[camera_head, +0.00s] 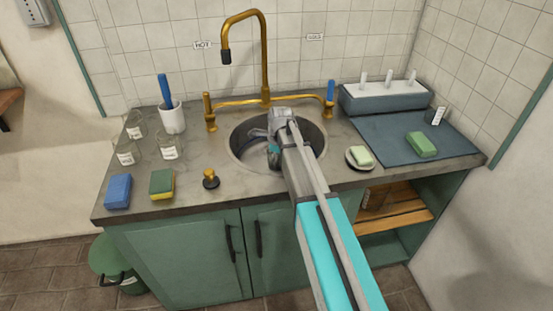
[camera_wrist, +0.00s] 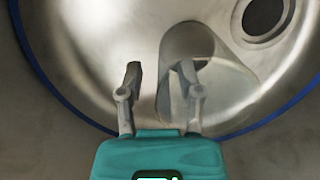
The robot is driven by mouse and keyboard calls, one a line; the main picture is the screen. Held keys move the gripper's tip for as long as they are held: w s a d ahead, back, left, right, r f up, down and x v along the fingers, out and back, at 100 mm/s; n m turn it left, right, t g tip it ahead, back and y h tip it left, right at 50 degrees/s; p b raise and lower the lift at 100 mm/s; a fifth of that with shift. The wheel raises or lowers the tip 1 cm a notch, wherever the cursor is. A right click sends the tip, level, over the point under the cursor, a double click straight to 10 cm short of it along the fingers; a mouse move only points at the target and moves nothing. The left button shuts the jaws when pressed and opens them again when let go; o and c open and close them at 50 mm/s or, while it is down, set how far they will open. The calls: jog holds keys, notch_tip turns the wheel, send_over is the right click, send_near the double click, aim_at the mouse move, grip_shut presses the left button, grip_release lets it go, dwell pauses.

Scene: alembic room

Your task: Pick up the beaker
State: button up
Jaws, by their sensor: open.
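A clear glass beaker (camera_wrist: 205,48) is in the metal sink basin (camera_wrist: 100,35) in the wrist view, beside the round drain. My gripper (camera_wrist: 160,75) is open and empty, reaching over the basin. Its left finger shows left of the beaker, and its right finger overlaps the glass in the picture. I cannot tell whether that finger is inside, in front of or touching it. In the head view my gripper (camera_head: 273,158) is down in the sink (camera_head: 306,155), and my arm hides part of the basin. I cannot make out the beaker there.
Several labelled glass beakers (camera_head: 170,148) stand at the counter's left, near a white brush cup (camera_head: 171,118), a blue sponge (camera_head: 118,190) and a green-yellow sponge (camera_head: 162,184). A brass faucet (camera_head: 263,55) rises behind the sink. A soap dish (camera_head: 360,158) sits right.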

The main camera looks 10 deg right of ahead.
grip_shut()
jog(key=shift+r+p, duration=0.4)
dwell(0.9)
jog(key=shift+r+p, duration=4.3)
jog(key=shift+r+p, duration=0.25)
jog(key=shift+p, duration=0.05)
